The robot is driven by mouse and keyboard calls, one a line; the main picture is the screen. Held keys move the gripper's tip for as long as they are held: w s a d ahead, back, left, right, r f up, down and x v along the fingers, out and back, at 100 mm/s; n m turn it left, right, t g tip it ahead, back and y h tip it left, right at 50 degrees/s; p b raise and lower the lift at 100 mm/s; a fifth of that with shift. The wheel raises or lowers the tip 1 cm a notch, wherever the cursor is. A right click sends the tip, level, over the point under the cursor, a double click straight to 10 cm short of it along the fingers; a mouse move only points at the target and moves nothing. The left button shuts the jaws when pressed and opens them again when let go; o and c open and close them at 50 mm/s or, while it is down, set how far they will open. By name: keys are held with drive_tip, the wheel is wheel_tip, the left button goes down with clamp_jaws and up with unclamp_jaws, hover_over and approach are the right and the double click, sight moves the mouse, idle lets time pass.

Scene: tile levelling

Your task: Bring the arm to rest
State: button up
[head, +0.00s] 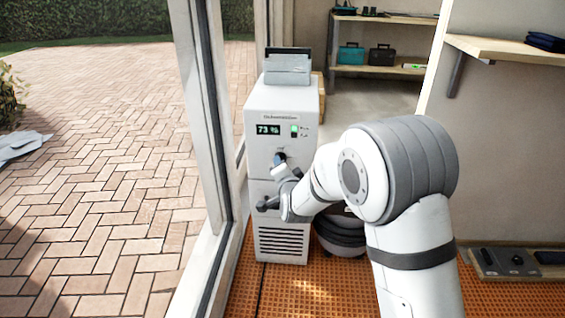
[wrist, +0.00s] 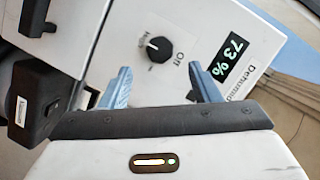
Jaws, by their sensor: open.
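My gripper (head: 284,168) is in front of a white dehumidifier (head: 283,102), and my arm reaches to it from the right. In the wrist view my gripper (wrist: 163,82) has its two blue-grey fingers spread wide with nothing between them. A black knob (wrist: 159,49) on the dehumidifier's front shows beyond the fingertips, apart from them. Its white mark points left in the wrist view, away from the "Off" label. The display (head: 268,130) reads 73 %; it also shows in the wrist view (wrist: 230,60).
A glass door frame (head: 205,120) stands close on the left, with brick paving (head: 100,170) outside. Shelves (head: 385,70) with toolboxes stand behind. A wall shelf (head: 510,50) is at right. A dark round-bodied object (head: 341,236) sits on the orange floor beside the dehumidifier.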

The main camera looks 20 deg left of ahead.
drive_tip(key=shift+v, duration=0.85)
